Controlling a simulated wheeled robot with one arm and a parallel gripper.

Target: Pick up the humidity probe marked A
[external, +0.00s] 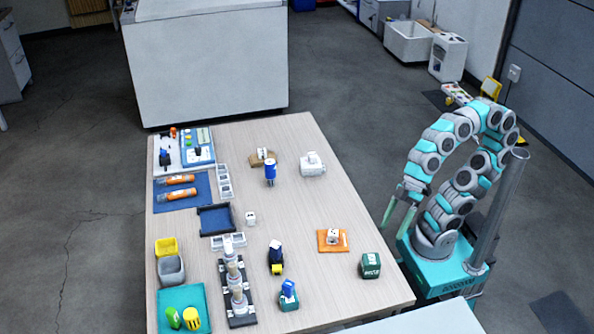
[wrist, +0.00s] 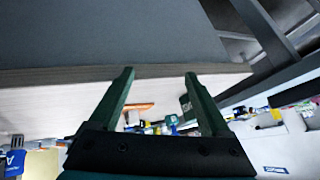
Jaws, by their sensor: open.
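Small devices on the table include a blue cylinder with a white top (external: 270,175), a white device (external: 313,165), a small white piece (external: 250,218), a blue and black item (external: 275,257) and a blue and green item (external: 288,296). My gripper (external: 397,224) is open and empty, pointing down beside the table's right edge, apart from all of them. In the wrist view its two fingers (wrist: 159,75) are spread, with the tabletop beyond.
The wooden table (external: 205,285) also bears an orange mat with a white piece (external: 324,246), a green box (external: 371,265), a blue tray (external: 215,220), a rack (external: 238,321) and yellow and grey bins (external: 171,270). The table's right middle is mostly clear. A white cabinet (external: 210,60) stands behind.

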